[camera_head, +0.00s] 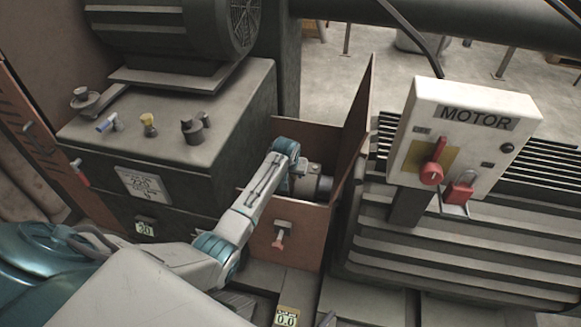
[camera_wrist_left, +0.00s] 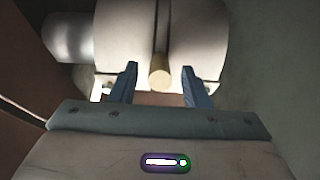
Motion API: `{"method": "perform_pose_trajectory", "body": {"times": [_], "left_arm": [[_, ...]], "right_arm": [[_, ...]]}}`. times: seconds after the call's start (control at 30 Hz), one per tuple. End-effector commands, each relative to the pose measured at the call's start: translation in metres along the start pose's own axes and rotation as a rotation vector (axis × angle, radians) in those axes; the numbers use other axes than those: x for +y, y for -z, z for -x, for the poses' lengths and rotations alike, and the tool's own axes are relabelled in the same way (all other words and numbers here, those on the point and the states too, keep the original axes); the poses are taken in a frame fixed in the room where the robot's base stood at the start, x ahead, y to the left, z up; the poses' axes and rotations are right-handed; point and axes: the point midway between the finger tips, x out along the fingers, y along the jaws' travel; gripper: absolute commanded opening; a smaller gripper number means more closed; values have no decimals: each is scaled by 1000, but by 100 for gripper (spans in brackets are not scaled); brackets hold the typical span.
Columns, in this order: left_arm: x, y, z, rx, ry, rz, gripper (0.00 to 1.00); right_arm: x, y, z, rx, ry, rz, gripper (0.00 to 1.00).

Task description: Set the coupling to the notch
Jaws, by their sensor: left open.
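The coupling (camera_wrist_left: 200,42) fills the top of the left wrist view as a pale, rounded body with a dark slot down its middle. A short tan peg (camera_wrist_left: 160,75) sits at the lower end of that slot. My left gripper (camera_wrist_left: 158,84) is open, with one blue finger on each side of the peg; I cannot tell whether either touches the coupling. My left gripper is mostly hidden there. A separate notch is not clear to me.
A MOTOR switch box (camera_head: 462,140) with a red knob and red padlock stands right. A grey gearbox (camera_head: 170,150) stands left.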

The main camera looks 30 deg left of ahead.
Motion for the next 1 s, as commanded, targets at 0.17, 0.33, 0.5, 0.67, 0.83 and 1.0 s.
{"method": "perform_pose_trajectory", "body": {"times": [0.17,0.33,0.5,0.67,0.83,1.0], "left_arm": [[0,1,33,4,0,-1,43],[0,1,64,4,-1,-1,43],[0,0,86,3,-1,0,43],[0,0,94,2,0,0,43],[0,0,94,2,0,0,43],[0,0,94,2,0,0,43]], "right_arm": [[0,0,2,1,0,0,36],[0,0,2,0,0,0,36],[0,0,1,-1,0,0,36],[0,-1,1,-1,0,0,36],[0,-1,1,-1,0,0,36],[0,-1,1,-1,0,0,36]]}}
